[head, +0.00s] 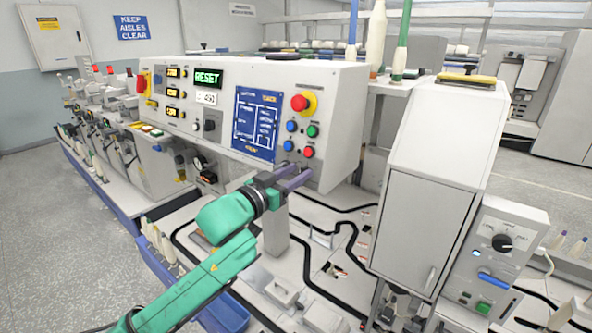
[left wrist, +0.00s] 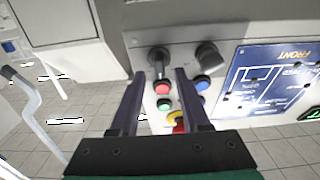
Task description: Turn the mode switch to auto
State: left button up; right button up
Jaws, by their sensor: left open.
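My left gripper (head: 297,174) is open at the lower edge of the button panel on the grey machine housing. It also shows in the left wrist view (left wrist: 160,74), where the picture is upside down. There a lever-like switch (left wrist: 158,58) stands between the line of the two fingertips, with no visible grip on it. A second dark knob (left wrist: 208,54) is just right of the right finger. In the head view my gripper hides these switches. Their labels, including auto, cannot be read. My right gripper is not in view.
A red emergency button (head: 300,102) on yellow and several coloured buttons sit above the gripper. A blue diagram plate (head: 256,122) is left of them. Another black knob (head: 209,125) is farther left. A white box with a knob (head: 502,243) stands at right.

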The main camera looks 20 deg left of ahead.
pick_arm(q)
grip_shut()
jog(key=shift+r, duration=0.1)
jog(key=m+h+p, duration=0.1)
jog(key=m+p, duration=0.3)
jog(key=m, duration=0.1)
jog(key=shift+d+r+m+g, duration=0.1)
jog(key=shift+r+m+g, duration=0.05)
jog(key=shift+m+g, duration=0.2)
jog(key=m+g+p, duration=0.1)
jog(key=m+p, duration=0.1)
jog(key=m, duration=0.1)
jog(key=shift+h+p, duration=0.35)
jog(key=shift+h, duration=0.05)
jog(key=shift+d+f+m+p, duration=0.1)
jog(key=shift+f+m+p, duration=0.1)
jog(key=shift+m+p, duration=0.55)
jog(key=shift+s+f+m+h, duration=0.1)
jog(key=shift+m+h, duration=0.2)
